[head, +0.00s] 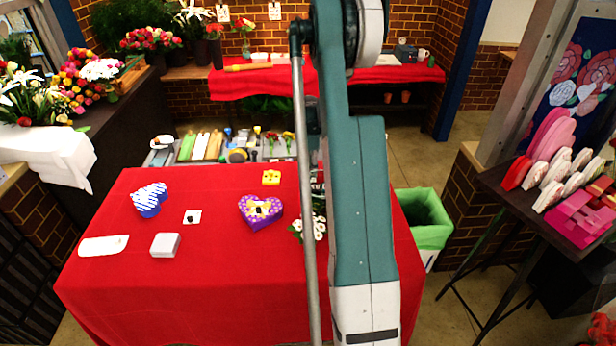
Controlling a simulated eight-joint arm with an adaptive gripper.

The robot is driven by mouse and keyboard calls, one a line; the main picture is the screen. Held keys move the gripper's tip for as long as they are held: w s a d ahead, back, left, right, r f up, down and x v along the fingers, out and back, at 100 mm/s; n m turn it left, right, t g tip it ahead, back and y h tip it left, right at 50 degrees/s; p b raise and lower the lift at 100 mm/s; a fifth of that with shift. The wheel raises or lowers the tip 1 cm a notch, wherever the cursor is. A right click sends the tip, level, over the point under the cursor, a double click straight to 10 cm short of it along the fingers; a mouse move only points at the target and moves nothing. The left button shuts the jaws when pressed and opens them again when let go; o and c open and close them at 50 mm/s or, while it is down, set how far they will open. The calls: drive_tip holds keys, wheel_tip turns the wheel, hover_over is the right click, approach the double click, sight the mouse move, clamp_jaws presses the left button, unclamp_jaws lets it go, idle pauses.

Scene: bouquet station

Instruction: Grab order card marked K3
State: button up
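No card with a readable K3 shows in the head view. A small white square with a dark mark (192,216) lies on the red-covered table, left of the middle; its mark is too small to read. Two small white cards or plates, a left one (223,13) and a right one (274,11), are on the far brick wall; their marks are also unreadable. My arm stands upright through the right-hand middle of the view and hides part of the table and back wall. My gripper is not in view.
A green-lined bin (432,237) stands right. The table's front is mostly clear.

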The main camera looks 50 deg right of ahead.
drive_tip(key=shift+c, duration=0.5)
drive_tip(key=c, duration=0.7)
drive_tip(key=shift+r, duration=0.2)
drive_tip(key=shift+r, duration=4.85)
